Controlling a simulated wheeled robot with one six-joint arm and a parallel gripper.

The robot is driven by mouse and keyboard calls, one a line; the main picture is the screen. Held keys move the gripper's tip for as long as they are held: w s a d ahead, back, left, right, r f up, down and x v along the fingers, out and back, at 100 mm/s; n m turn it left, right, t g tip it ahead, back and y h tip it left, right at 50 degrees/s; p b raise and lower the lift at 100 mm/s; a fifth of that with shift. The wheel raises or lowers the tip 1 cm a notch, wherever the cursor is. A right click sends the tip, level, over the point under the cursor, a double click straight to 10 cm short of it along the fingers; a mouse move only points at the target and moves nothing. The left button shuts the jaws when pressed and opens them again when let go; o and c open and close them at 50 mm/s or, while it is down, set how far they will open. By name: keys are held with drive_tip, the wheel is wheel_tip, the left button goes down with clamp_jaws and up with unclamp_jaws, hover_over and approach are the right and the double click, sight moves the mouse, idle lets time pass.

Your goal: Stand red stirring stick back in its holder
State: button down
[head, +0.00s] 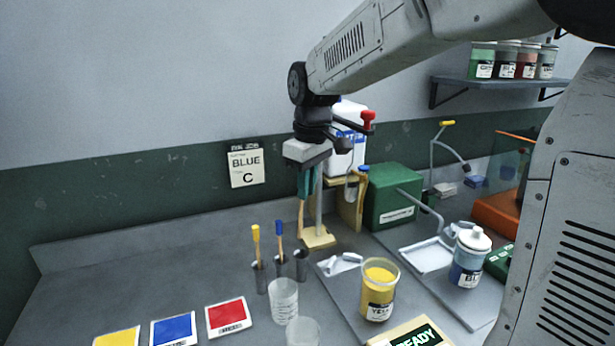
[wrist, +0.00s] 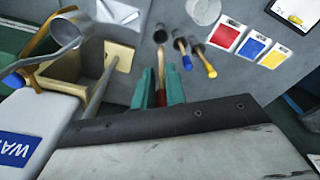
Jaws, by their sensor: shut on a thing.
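The red stirring stick (wrist: 161,97) is held between the teal fingers of my gripper (wrist: 161,88). Its red end shows in the wrist view, and its pale wooden shaft (head: 301,218) points down below the fingers in the head view. The gripper (head: 306,185) is shut on it. The holder is a row of dark tubes; the right tube (head: 300,264) looks empty, and it also shows in the wrist view (wrist: 160,34). The stick's lower end appears above or behind this tube; the exact gap is unclear. A blue stick (head: 279,240) and a yellow stick (head: 257,245) stand in the other tubes.
A wooden stand with a post (head: 319,238) is close to the gripper's right. A white water container (head: 347,150) and green box (head: 394,197) are behind. A clear beaker (head: 284,300) and yellow jar (head: 378,290) stand in front. Colour cards (head: 227,317) lie left.

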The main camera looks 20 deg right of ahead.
drive_tip(key=shift+f, duration=5)
drive_tip(key=c, duration=1.4)
unclamp_jaws()
drive_tip(key=shift+o, duration=0.2)
wheel_tip(320, 180, up, 8)
drive_tip(key=shift+s+d, duration=0.15)
drive_tip(key=shift+s, duration=0.2)
drive_tip(key=shift+f, duration=0.1)
